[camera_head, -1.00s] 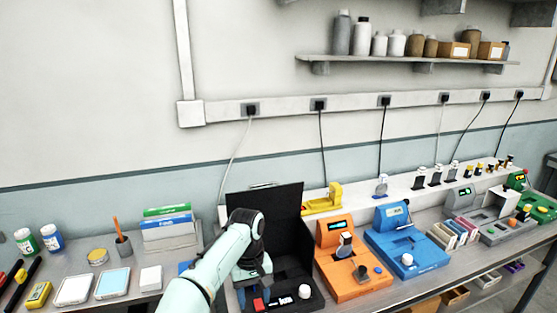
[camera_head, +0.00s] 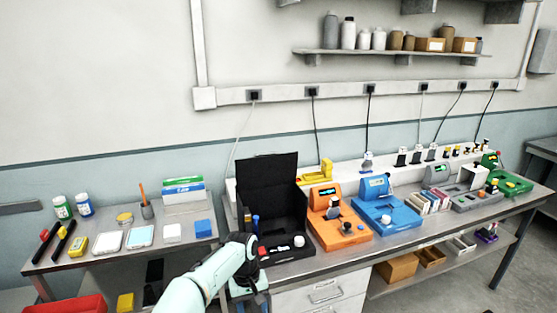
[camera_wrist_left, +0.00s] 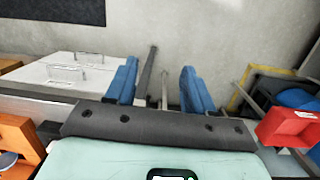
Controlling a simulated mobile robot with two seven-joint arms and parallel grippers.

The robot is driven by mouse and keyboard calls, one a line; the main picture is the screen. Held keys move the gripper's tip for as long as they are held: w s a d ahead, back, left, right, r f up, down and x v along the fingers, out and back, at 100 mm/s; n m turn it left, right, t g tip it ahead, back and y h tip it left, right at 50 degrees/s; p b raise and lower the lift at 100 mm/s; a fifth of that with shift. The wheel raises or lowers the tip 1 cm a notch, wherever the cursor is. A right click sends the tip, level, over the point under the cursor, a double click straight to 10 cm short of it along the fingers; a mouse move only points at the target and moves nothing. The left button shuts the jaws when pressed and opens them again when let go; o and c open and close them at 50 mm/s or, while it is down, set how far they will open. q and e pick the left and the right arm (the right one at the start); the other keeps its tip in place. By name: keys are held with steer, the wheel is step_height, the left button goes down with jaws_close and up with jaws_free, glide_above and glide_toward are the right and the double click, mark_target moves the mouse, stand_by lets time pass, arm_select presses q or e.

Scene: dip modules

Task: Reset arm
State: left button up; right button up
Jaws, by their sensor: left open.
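My left arm comes in from the bottom of the head view, and its gripper (camera_head: 250,295) is in front of the bench edge, below the black case; its fingers are largely hidden there. In the left wrist view the two blue fingers of the left gripper (camera_wrist_left: 160,85) stand apart with nothing between them. Behind them are a grey wall and a thin grey post. The black open case (camera_head: 268,190) stands on the bench just beyond the gripper, with a white knob (camera_head: 299,241) at its front. My right gripper is in neither view.
Orange (camera_head: 338,228) and blue (camera_head: 388,213) devices stand right of the case. White drawers (camera_head: 325,293) are under the bench; they also show in the wrist view (camera_wrist_left: 75,75). A red bin (camera_head: 75,306) is low at the left. A shelf with bottles hangs above.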

arm_select(q)
steer(key=s+a+f+h, duration=0.15)
steer(key=s+f, duration=0.25)
steer(key=f, duration=0.7)
steer(key=s+a+f, duration=0.2)
steer(key=s+f, duration=0.1)
steer(key=f, duration=0.8)
steer(key=s+a+f, duration=0.1)
steer(key=s+f, duration=0.3)
steer(key=s, duration=0.7)
steer(key=s+a+f+t+h, duration=0.1)
steer(key=s+f, duration=0.4)
steer(key=s, duration=0.7)
steer(key=shift+s+f+n, duration=0.2)
steer(key=shift+n, duration=0.2)
